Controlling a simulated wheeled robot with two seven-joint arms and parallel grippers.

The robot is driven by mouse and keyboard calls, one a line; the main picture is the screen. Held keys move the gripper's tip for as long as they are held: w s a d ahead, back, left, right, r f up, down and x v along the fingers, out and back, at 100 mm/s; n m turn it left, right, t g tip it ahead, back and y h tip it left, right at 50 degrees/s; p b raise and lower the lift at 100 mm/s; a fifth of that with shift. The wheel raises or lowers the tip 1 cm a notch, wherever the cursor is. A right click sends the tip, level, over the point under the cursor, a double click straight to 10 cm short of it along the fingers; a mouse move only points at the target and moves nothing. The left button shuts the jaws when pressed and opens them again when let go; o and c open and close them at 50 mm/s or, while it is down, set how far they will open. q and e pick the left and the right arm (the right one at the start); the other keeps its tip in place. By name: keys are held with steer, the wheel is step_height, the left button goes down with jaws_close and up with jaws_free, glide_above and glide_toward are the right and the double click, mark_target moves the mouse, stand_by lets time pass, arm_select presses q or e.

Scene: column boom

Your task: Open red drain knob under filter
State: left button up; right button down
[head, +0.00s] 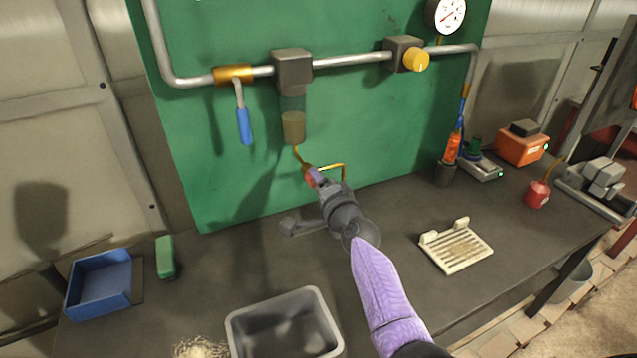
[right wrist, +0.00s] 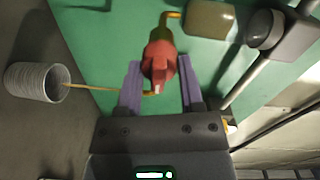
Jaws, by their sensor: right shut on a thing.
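The red drain knob (right wrist: 159,62) sits between the two purple fingers of my right gripper (right wrist: 160,80) in the right wrist view. The fingers are shut on it, one on each side. In the head view my right gripper (head: 317,179) reaches the knob, of which only a bit of red shows past the fingers. The filter bowl (head: 292,127) hangs above it under a grey housing (head: 292,73). A thin yellow tube (head: 299,154) links bowl and drain. In the right wrist view the bowl (right wrist: 210,22) is at the top. My left gripper is not in view.
A blue-handled valve (head: 244,126) hangs left of the filter, and a yellow knob (head: 416,60) is right. A ribbed light cup (right wrist: 37,82) shows in the right wrist view. A grey bin (head: 285,325), blue tray (head: 100,284) and slatted white rack (head: 456,247) stand on the bench.

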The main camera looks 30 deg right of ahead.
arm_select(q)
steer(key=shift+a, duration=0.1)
arm_select(e)
steer(key=shift+f, duration=0.1)
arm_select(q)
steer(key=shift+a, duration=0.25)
arm_select(e)
steer(key=shift+m, duration=0.3)
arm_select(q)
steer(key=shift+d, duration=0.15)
arm_select(e)
steer(key=shift+c, duration=2.2)
jaws_free()
steer(key=shift+o, duration=1)
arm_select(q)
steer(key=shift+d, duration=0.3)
